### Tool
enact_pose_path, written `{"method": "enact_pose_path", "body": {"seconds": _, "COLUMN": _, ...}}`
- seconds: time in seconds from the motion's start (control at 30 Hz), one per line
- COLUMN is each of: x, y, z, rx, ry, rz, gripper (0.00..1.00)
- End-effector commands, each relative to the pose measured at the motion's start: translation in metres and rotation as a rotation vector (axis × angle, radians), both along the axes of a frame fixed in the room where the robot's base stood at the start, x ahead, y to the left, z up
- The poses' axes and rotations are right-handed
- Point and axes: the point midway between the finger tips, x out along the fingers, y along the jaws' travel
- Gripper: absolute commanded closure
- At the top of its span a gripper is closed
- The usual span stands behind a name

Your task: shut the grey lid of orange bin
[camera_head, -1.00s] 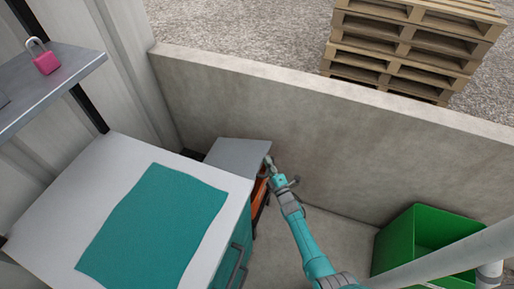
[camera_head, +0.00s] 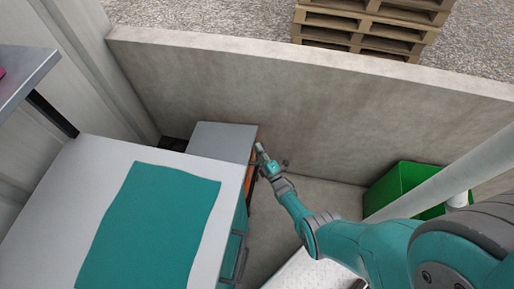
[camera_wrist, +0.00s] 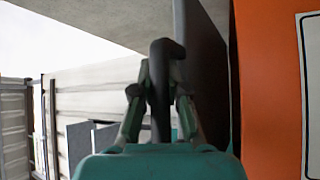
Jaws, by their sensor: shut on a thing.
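The grey lid (camera_head: 222,142) is a flat panel over the orange bin (camera_head: 251,181), between the white-topped cabinet and the concrete wall. Only a narrow orange strip of the bin shows below the lid's right edge. My gripper (camera_head: 260,149) is at that right edge. In the wrist view my gripper (camera_wrist: 160,98) is shut on a dark bar-like handle (camera_wrist: 164,50), which stands upright between the fingers. The orange bin's wall (camera_wrist: 268,90) fills the right side there. Where the handle joins the lid, and any gap beneath the lid, cannot be made out.
The white-topped cabinet (camera_head: 105,160) with a teal mat (camera_head: 150,225) stands close on the left. The concrete wall (camera_head: 300,110) runs behind. A green bin (camera_head: 400,185) is at the right. Pallets (camera_head: 370,25) lie beyond the wall. Some floor shows right of the orange bin.

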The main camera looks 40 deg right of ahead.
Motion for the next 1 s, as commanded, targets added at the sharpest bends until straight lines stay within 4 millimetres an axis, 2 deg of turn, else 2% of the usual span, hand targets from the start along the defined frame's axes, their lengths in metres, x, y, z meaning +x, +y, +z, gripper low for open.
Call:
{"method": "enact_pose_path", "body": {"seconds": 0.03, "x": -0.006, "y": -0.01, "z": -0.001, "rx": 0.01, "ry": -0.003, "rz": -0.029, "gripper": 1.0}}
{"method": "enact_pose_path", "body": {"seconds": 0.2, "x": -0.006, "y": -0.01, "z": -0.001, "rx": 0.01, "ry": -0.001, "rz": -0.03, "gripper": 1.0}}
{"method": "enact_pose_path", "body": {"seconds": 0.23, "x": -0.006, "y": -0.01, "z": -0.002, "rx": 0.01, "ry": -0.001, "rz": -0.03, "gripper": 0.8}}
{"method": "enact_pose_path", "body": {"seconds": 0.3, "x": -0.007, "y": -0.01, "z": -0.002, "rx": 0.011, "ry": -0.001, "rz": -0.03, "gripper": 0.67}}
{"method": "enact_pose_path", "body": {"seconds": 0.67, "x": -0.01, "y": -0.01, "z": -0.003, "rx": 0.01, "ry": 0.0, "rz": -0.031, "gripper": 0.67}}
{"method": "enact_pose_path", "body": {"seconds": 0.77, "x": -0.021, "y": -0.007, "z": -0.007, "rx": 0.011, "ry": 0.001, "rz": -0.03, "gripper": 0.67}}
{"method": "enact_pose_path", "body": {"seconds": 1.0, "x": -0.064, "y": 0.004, "z": -0.021, "rx": 0.01, "ry": 0.004, "rz": -0.025, "gripper": 0.67}}
